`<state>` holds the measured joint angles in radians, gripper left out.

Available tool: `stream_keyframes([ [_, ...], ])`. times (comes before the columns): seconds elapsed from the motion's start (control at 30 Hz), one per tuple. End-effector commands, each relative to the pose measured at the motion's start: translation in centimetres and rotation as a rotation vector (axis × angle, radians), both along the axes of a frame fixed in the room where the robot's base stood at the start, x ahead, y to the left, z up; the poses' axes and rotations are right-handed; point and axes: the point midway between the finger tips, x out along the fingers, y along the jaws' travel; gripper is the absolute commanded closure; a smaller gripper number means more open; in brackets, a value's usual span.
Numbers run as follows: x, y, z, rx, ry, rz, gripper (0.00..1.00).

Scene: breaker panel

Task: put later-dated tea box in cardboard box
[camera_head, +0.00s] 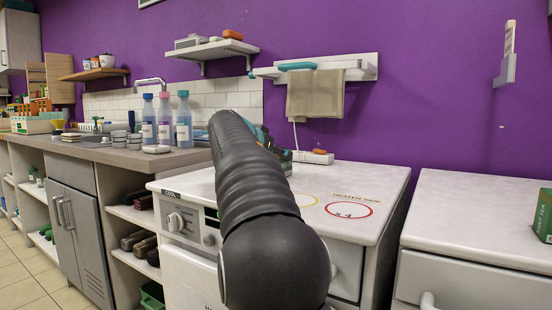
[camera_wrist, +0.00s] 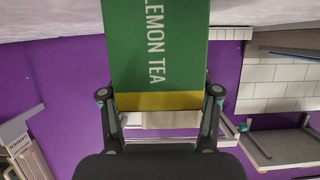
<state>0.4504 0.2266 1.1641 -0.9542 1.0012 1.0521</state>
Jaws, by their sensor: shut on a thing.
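A green tea box (camera_wrist: 158,45) with a yellow band and the words LEMON TEA is between the fingers of my gripper (camera_wrist: 160,98) in the wrist view. The gripper is shut on it. In the head view my black arm hides most of the gripper and the held box. Another green box (camera_head: 544,215) with pale lettering stands on the white counter at the right edge, partly cut off. I can read no date on either box. I cannot make out a cardboard box in these views.
A white-topped cabinet (camera_head: 385,185) lies under my arm, with a power strip (camera_head: 313,157) at its back. A gap separates it from the right-hand counter (camera_head: 470,215). Several bottles (camera_head: 183,120) stand on the left counter. A towel (camera_head: 315,94) hangs from the wall rack.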

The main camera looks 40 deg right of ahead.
Motion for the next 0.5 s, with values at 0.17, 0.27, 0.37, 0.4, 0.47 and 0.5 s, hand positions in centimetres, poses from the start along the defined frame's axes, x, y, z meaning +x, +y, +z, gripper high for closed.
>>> stream_keyframes([
  [0.17, -0.03, 0.0, -0.02, -0.001, -0.001, 0.0, 0.74],
  [0.27, -0.03, 0.0, -0.07, -0.001, -0.001, 0.0, 0.74],
  [0.37, -0.03, -0.01, -0.4, -0.001, -0.001, 0.0, 0.74],
  [0.4, -0.03, -0.01, -0.4, -0.001, 0.0, 0.0, 0.36],
  [0.47, -0.03, 0.0, -0.3, 0.0, 0.0, 0.0, 0.21],
  [0.5, -0.03, 0.0, -0.3, 0.0, 0.0, 0.0, 0.13],
])
